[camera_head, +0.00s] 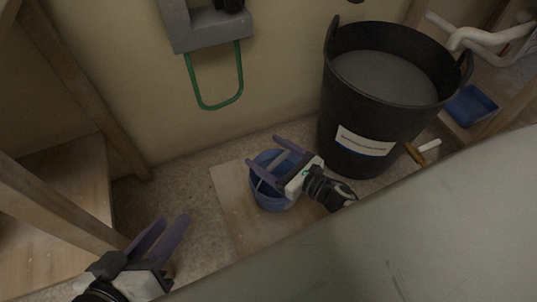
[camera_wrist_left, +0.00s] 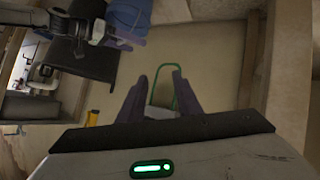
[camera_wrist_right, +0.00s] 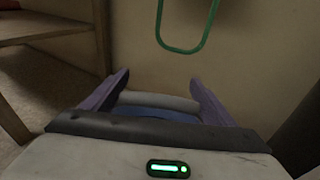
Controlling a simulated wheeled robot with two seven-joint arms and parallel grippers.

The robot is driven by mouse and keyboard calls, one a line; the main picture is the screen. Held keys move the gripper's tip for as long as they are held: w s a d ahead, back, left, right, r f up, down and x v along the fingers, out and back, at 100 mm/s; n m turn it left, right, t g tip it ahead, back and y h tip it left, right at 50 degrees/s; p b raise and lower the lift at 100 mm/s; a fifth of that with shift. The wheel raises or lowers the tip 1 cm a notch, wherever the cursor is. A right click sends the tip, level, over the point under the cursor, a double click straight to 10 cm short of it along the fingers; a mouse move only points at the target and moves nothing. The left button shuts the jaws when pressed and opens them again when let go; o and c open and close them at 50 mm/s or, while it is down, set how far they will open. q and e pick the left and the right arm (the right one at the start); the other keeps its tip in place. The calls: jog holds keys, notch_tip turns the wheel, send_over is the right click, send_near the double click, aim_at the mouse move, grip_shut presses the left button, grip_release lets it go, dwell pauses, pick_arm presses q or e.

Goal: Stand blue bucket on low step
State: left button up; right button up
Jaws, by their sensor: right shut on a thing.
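The blue bucket (camera_head: 268,200) appears upright in the middle of the head view, over the pale wooden low step (camera_head: 232,212). I cannot tell whether its base touches the step. My right gripper (camera_head: 263,152) reaches across its top from the right and is shut on it, at a pale grey bar that looks like its handle. In the right wrist view that bar (camera_wrist_right: 158,101) and some blue show between the fingers (camera_wrist_right: 158,85). The bucket also shows at the top of the left wrist view (camera_wrist_left: 130,14). My left gripper (camera_head: 170,229) is open and empty, lower left.
A large black tub (camera_head: 340,105) of grey material stands right of the step. A green loop (camera_head: 215,106) hangs from a grey wall box (camera_head: 205,30). Wooden framing (camera_head: 60,205) is at the left. A blue tray (camera_head: 472,106) and white pipes (camera_head: 485,38) are at the right.

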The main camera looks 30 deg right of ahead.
jog(key=o, duration=1.5)
pick_arm(q)
jog(key=shift+f, duration=0.1)
pick_arm(e)
jog(key=shift+o, duration=0.2)
jog(key=shift+f, duration=0.1)
pick_arm(q)
jog(key=shift+s+a+f+g+y+p, duration=0.1)
jog(key=shift+a+f+g+y+p, duration=0.1)
jog(key=shift+a+f+y+p, duration=0.3)
jog(key=shift+s+a+f+g+y+p, duration=0.1)
jog(key=shift+a+f+g+p, duration=0.1)
jog(key=shift+f+p, duration=0.5)
pick_arm(e)
jog(key=shift+v, duration=6.1)
pick_arm(q)
jog(key=shift+r, duration=0.1)
